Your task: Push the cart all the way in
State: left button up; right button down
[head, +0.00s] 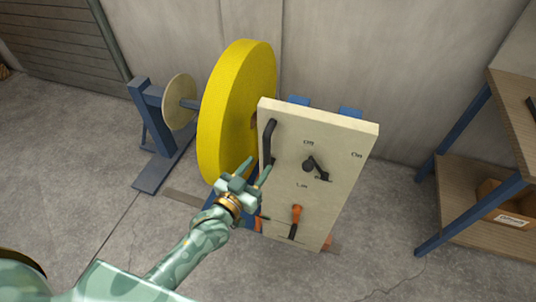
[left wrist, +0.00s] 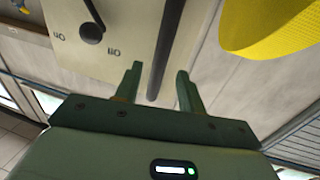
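The cart shows as an upright beige panel (head: 345,150) with a large yellow roll (head: 236,110) behind it to the left. A vertical black bar handle (head: 268,140) is fixed along the panel's left edge. My left gripper (head: 256,172) is open at the lower part of this handle. In the left wrist view my left gripper's fingers (left wrist: 159,78) are apart, with the black handle (left wrist: 170,45) appearing between them. I cannot tell whether either finger touches it. The cart's base is mostly hidden behind the panel and my arm. My right gripper is not in view.
The panel carries a black rotary switch (head: 315,168) and an orange-handled lever (head: 296,213). A blue stand with a pale disc (head: 178,101) is at the left. A wooden shelf unit (head: 515,105) with blue legs stands at the right. The concrete floor between is clear.

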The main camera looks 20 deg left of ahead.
aim_at(265, 157)
pick_arm(q)
jog(key=b+x, duration=0.1)
jog(key=x, duration=0.5)
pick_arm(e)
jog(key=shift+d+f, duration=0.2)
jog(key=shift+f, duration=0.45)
